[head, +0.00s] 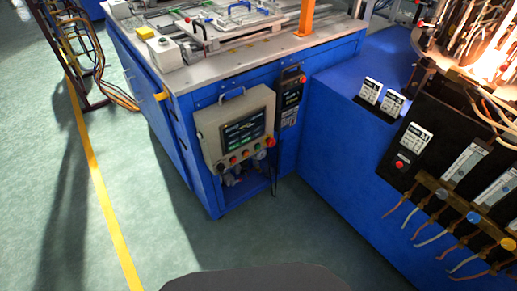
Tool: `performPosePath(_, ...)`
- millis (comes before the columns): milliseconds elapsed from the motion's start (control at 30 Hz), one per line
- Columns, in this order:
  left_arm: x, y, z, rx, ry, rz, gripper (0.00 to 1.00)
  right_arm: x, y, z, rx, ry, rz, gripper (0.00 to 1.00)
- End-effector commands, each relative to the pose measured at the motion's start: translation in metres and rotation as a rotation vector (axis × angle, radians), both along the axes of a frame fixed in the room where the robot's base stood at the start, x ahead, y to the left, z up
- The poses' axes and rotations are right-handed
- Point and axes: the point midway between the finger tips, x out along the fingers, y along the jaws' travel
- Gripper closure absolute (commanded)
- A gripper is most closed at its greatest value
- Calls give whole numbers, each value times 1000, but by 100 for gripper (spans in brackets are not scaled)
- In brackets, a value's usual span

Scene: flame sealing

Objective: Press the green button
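A grey control box (238,128) with a screen (243,127) hangs on the front of the blue workbench (190,130). A row of small buttons (245,153) runs below its screen; some look red or orange, and I cannot clearly make out a green one. A pale box (166,54) stands on the bench's left corner with a small dark top piece. Neither of my grippers is in view.
A dark panel (295,95) is beside the control box. A blue cabinet (340,150) with gauges, hoses and a glowing flame area (492,60) stands at right. Cables and a rack are at upper left. The green floor (190,240) is clear in front, with a yellow line (100,190).

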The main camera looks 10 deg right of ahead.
Motion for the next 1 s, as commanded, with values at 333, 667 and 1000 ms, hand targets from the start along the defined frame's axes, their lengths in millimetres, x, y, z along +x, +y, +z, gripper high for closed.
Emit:
performPosePath(333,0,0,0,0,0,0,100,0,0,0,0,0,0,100)
performPosePath(667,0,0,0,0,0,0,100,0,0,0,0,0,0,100)
performPosePath(1000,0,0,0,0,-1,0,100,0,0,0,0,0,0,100)
